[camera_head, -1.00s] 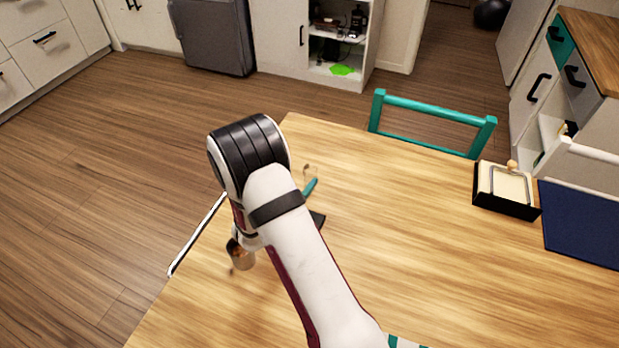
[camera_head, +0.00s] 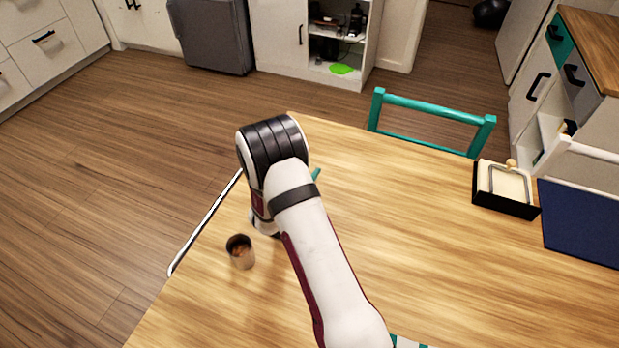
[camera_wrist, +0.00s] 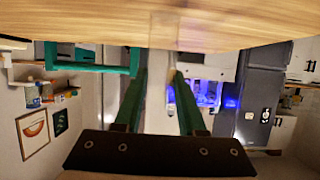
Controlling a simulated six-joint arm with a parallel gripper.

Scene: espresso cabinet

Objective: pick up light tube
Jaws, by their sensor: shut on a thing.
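My gripper has green fingers, seen in the wrist view (camera_wrist: 160,76). A pale, see-through shape (camera_wrist: 192,32) shows at and beyond the fingertips against the table top; it looks like the light tube held between them, but its outline is faint. In the head view my own arm hides most of the gripper and what it holds; only a bit of a teal finger shows past the arm. A thin white strip (camera_head: 205,224) runs along the table's left edge; I cannot tell what it is.
A small dark cup (camera_head: 240,252) stands on the wooden table (camera_head: 430,255), left of my arm. A black-sided box with a pale top (camera_head: 506,188) and a blue mat (camera_head: 582,224) lie at the right. A teal chair (camera_head: 432,108) stands behind the table. The table's middle right is clear.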

